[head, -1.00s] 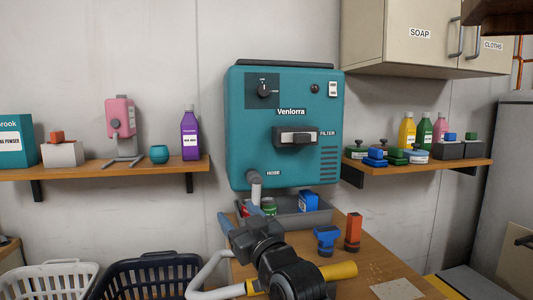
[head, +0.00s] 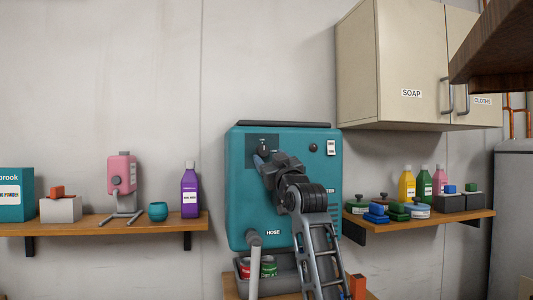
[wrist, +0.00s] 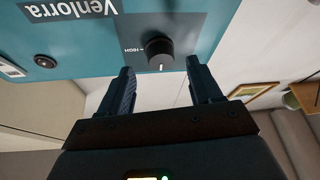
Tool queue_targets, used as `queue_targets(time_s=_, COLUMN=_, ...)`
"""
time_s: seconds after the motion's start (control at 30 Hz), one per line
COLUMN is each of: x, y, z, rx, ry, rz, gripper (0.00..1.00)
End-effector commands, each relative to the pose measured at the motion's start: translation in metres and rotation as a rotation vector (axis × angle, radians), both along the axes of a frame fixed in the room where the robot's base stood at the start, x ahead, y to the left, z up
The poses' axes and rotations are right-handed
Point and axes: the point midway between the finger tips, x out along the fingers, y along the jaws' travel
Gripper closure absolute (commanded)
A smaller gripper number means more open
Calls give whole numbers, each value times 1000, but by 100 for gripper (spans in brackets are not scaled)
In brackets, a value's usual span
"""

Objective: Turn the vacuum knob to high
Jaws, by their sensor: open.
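The teal Venlorra vacuum unit (head: 240,190) hangs on the wall; its face also shows upside down in the wrist view (wrist: 85,48). Its black round knob (wrist: 158,52) sits on a dark panel, with a HIGH label left of it in the wrist view. The knob's white mark points down in that view, not at HIGH. My gripper (wrist: 160,70) is open and empty, its two fingers reaching toward the knob on either side of it, apparently just short of it. In the head view my gripper (head: 259,158) covers part of the knob.
A grey hose (head: 254,270) hangs below the unit. Shelves with bottles flank it: a purple bottle (head: 190,190) left, a yellow bottle (head: 407,185) right. A cabinet (head: 385,70) overhangs at upper right.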

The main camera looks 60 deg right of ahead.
Motion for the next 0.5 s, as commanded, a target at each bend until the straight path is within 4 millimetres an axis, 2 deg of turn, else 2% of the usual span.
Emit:
queue_targets(time_s=0.2, x=19, y=-16, z=11, rx=1, ry=1, rz=0, gripper=36)
queue_targets(time_s=0.5, x=24, y=-21, z=12, rx=0, ry=0, rz=0, gripper=36)
